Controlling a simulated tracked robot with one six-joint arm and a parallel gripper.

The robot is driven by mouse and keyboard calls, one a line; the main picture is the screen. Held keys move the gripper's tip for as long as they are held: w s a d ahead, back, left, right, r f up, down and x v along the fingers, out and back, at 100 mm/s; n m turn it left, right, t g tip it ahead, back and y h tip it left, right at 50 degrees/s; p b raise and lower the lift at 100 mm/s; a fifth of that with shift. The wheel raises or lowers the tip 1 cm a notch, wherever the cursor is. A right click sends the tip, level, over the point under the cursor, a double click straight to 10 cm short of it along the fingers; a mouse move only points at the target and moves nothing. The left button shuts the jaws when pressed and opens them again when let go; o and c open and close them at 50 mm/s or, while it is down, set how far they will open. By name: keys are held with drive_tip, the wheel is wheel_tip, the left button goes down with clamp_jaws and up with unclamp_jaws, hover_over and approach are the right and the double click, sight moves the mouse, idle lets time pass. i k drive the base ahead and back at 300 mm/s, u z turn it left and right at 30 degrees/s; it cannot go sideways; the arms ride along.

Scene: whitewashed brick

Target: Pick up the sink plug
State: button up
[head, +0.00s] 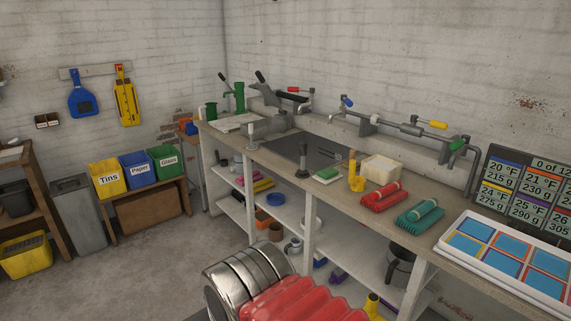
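A dark upright piece with a narrow stem and wider foot (302,163) stands at the front edge of the dark sink area (325,155) in the counter. It may be the sink plug, but it is too small to be sure. A pale upright piece with a similar shape (251,138) stands farther left on the counter edge. My gripper's fingers do not show in the head view, so I cannot see whether it holds anything.
The counter (345,196) runs along the right wall, with taps and pipes behind it. A cream block (381,168), red brush (384,197) and green brush (420,214) lie on it. Shelves below hold several items. Labelled bins (108,180) stand left; the floor between is clear.

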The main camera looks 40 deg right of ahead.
sight(302, 172)
drive_tip(key=z, duration=0.05)
drive_tip(key=i, duration=2.15)
drive_tip(key=z, duration=0.65)
drive_tip(key=i, duration=0.65)
drive_tip(key=z, duration=1.2)
drive_tip(key=i, duration=1)
drive_tip(key=z, duration=0.75)
